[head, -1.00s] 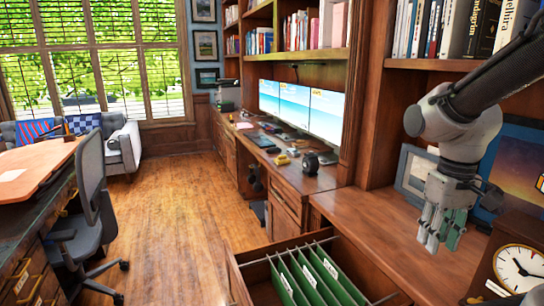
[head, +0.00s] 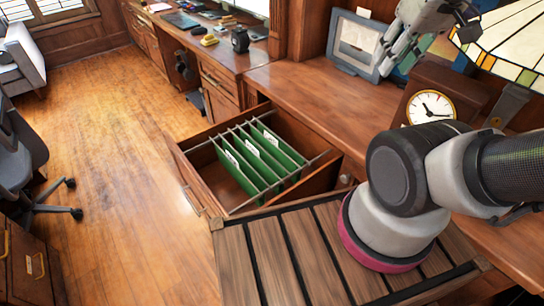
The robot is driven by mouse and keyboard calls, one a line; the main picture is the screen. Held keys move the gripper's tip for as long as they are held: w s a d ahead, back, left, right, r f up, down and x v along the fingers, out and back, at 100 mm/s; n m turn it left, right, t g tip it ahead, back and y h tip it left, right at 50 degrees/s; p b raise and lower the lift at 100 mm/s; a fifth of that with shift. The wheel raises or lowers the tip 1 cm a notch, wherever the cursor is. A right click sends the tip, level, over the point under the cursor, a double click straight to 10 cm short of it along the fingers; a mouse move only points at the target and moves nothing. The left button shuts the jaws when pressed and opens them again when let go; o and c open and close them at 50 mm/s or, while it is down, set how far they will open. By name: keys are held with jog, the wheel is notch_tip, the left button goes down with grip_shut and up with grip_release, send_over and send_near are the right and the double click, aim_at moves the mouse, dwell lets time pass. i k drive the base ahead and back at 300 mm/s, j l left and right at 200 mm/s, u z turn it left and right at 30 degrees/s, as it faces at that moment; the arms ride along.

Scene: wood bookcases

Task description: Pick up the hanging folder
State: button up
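My gripper (head: 388,58) is at the upper right, above the desk surface and in front of a picture frame, well apart from the folders. Its fingers are small and partly cut off by angle, so whether they are open is unclear. Nothing is visibly held.
A clock (head: 430,106) and a stained-glass lamp (head: 510,45) stand on the desk at right. A picture frame (head: 355,42) leans at the back. A black chair (head: 25,165) is at left. The wood floor (head: 110,150) left of the drawer is clear.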

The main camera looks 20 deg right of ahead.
aim_at(266, 165)
jog(key=j+z, duration=0.2)
jog(key=j, duration=0.3)
jog(key=j+z, duration=0.2)
jog(key=j, duration=0.3)
jog(key=k+j+z, duration=0.15)
jog(key=j, duration=0.3)
jog(key=j+z, duration=0.2)
jog(key=j, duration=0.3)
jog(key=k, duration=0.05)
